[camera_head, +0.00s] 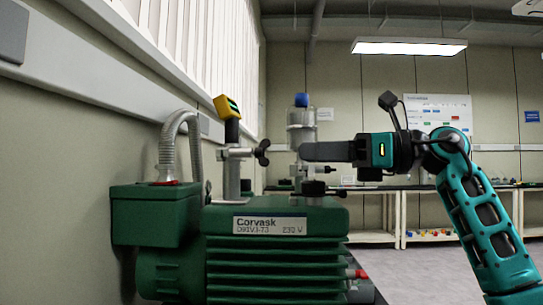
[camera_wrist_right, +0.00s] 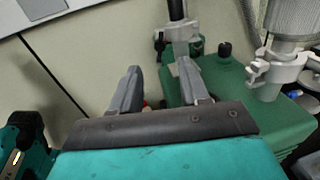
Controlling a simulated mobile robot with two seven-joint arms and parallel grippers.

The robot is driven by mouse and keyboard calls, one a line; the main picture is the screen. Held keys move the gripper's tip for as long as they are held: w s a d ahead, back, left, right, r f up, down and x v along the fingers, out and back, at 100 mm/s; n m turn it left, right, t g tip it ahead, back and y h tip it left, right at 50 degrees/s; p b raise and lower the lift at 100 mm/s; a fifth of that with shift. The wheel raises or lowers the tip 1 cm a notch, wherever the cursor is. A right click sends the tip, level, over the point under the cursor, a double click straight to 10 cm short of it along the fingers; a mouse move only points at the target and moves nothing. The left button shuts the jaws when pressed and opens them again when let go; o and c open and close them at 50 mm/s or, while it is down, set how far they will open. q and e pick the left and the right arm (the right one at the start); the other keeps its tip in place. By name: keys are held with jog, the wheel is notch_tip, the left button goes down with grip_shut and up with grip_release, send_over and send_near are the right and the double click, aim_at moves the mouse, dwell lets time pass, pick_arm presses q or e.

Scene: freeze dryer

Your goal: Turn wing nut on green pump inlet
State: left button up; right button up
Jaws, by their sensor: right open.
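The green pump (camera_head: 278,222) stands in the lower middle of the head view, and its green body (camera_wrist_right: 225,110) also shows in the wrist view. A grey inlet post (camera_head: 232,165) rises from its top with a clamp. The dark wing nut (camera_head: 262,152) sticks out to the right of the clamp. My right gripper (camera_head: 304,152) points left at about the nut's height, with a visible gap between them. In the wrist view its two fingers (camera_wrist_right: 158,82) are spread and empty. My left gripper's fingers are not visible.
A yellow and black lever (camera_head: 228,108) tops the post, and a ribbed hose (camera_head: 168,140) curves at its left. A metal cylinder with a blue top (camera_head: 302,125) stands behind my gripper. The wall is close on the left; a bench (camera_head: 425,238) stands at the back right.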

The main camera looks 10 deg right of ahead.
aim_at(263, 153)
jog(key=x, duration=0.7)
jog(key=shift+w+a+b, duration=0.15)
jog(key=shift+a+b, duration=0.15)
jog(key=shift+a, duration=0.05)
jog(key=shift+c, duration=0.3)
grip_shut()
